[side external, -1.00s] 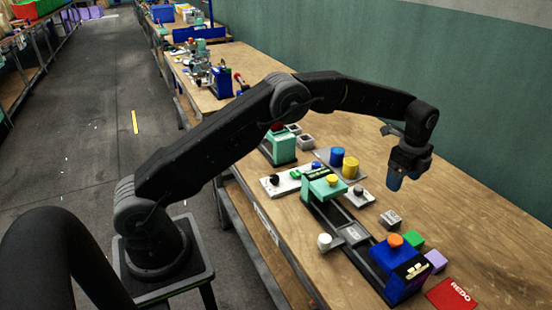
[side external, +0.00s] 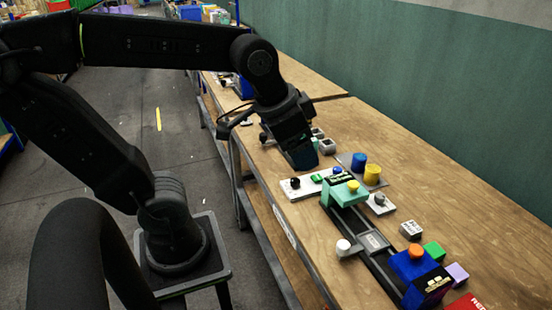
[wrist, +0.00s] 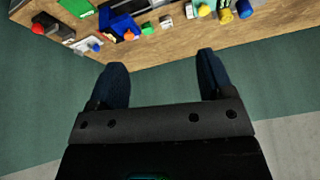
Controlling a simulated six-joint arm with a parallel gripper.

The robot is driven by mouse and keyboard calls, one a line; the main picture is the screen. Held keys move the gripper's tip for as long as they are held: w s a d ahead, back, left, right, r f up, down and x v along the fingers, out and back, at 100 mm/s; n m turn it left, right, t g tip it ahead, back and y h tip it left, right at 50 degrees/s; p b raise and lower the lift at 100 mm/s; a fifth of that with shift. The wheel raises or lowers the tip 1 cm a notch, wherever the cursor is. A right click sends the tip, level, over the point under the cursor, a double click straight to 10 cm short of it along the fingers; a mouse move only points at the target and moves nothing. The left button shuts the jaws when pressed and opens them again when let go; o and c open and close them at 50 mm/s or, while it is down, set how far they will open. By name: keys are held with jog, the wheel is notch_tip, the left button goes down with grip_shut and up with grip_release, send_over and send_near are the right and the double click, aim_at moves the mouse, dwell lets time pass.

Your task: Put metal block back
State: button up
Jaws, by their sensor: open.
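A small grey metal-looking block (side external: 411,230) lies on the wooden table in the side view, behind the press track and left of a green cube. Two similar grey blocks (side external: 327,146) stand farther back, near my gripper. I cannot tell which one is the task's metal block. The press has a mint-green end (side external: 344,190), a dark track with a grey plate (side external: 374,241), and a blue end (side external: 415,275) with an orange knob. My gripper (side external: 303,160) points down over the table's far-left part. The wrist view shows its fingers (wrist: 160,62) apart with nothing between them.
Blue and yellow cylinders (side external: 372,174) stand on a grey plate behind the press. A white control panel (side external: 307,187) lies below my gripper. The table's back right is clear.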

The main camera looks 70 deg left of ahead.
jog(key=shift+n+t, duration=0.3)
jog(key=shift+n, duration=0.6)
jog(key=s+f, duration=0.1)
jog(key=s, duration=0.1)
jog(key=s+f, duration=0.1)
jog(key=s, duration=0.1)
jog(key=shift+f, duration=0.2)
